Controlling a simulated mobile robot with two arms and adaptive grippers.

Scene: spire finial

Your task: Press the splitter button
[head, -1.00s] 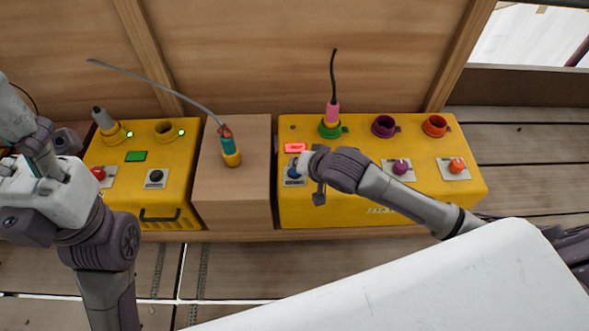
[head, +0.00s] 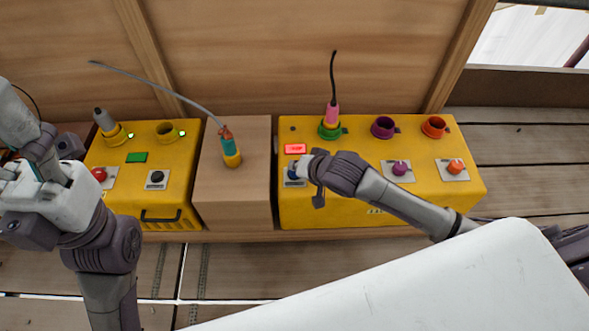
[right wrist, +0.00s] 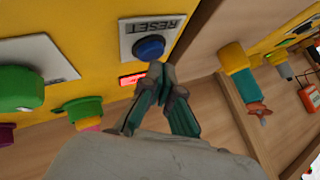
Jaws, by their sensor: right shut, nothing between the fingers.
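The splitter box (head: 350,205) is the yellow box on the right. Its blue button (head: 291,173) sits on a pale plate at its left front; the right wrist view shows the blue button (right wrist: 149,47) on a plate marked RESET. A lit red display (head: 295,148) is just behind it. My right gripper (head: 304,168) is shut and empty, beside the button and partly covering it in the head view. In the right wrist view its closed fingertips (right wrist: 157,70) are just below the button's edge; I cannot tell whether they touch.
The box has a green socket (head: 329,131) with a pink plug (head: 331,113), a purple socket (head: 383,126) and an orange socket (head: 433,126). A wooden block (head: 235,190) bearing a teal-and-yellow plug (head: 231,152) separates it from another yellow box (head: 170,195). A wooden wall stands behind.

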